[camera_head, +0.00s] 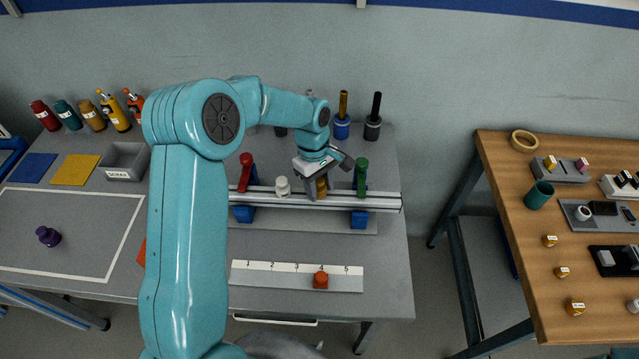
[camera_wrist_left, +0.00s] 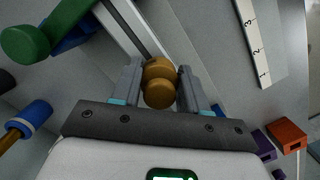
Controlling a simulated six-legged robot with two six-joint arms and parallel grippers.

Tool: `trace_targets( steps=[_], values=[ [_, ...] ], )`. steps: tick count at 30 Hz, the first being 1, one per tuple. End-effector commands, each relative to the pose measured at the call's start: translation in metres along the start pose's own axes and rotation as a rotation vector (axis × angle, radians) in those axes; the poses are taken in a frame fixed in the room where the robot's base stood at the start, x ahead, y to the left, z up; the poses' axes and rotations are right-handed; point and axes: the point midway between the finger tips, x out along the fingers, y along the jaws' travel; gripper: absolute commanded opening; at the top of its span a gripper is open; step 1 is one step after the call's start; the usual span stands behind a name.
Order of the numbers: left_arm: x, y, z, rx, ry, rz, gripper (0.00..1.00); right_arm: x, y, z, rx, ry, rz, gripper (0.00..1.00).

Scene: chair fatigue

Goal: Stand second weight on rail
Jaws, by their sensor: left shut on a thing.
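My left gripper (camera_head: 320,188) is shut on a brass-coloured weight (camera_head: 322,187), which looks upright at the rail (camera_head: 380,201). I cannot tell whether its base touches the rail. In the left wrist view the weight (camera_wrist_left: 160,88) sits between both fingers (camera_wrist_left: 160,78), with the rail (camera_wrist_left: 135,28) behind it. A white weight (camera_head: 283,187) stands on the rail to the left of the gripper. A red clamp (camera_head: 246,170) and a green clamp (camera_head: 361,176) flank them at the blue rail supports. My right gripper is not in view.
Blue (camera_head: 342,128) and black (camera_head: 373,130) holders with upright handles stand behind. A grey bin (camera_head: 125,163) is at left. My left arm hides part of the bench.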

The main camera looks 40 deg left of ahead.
Motion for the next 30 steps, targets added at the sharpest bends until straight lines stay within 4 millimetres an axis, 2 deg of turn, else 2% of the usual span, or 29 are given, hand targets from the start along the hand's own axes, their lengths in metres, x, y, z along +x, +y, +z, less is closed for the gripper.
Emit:
trace_targets(
  steps=[12,13,15,23,27,30],
  values=[
    [0.007,0.001,-0.002,0.0,0.001,0.003,0.01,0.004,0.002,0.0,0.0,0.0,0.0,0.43],
    [0.006,0.001,-0.001,0.0,0.001,0.002,0.53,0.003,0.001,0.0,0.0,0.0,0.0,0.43],
    [0.006,0.0,-0.001,0.0,0.001,0.001,0.69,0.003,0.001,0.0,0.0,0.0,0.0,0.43],
    [0.005,0.0,-0.001,0.0,0.001,0.002,0.69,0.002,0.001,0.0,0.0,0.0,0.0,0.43],
    [-0.006,0.001,-0.001,0.0,0.003,0.004,0.69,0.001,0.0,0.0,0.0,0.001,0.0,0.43],
    [-0.025,0.002,-0.001,0.0,0.004,0.007,0.69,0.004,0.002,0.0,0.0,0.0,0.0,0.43]
  ],
)
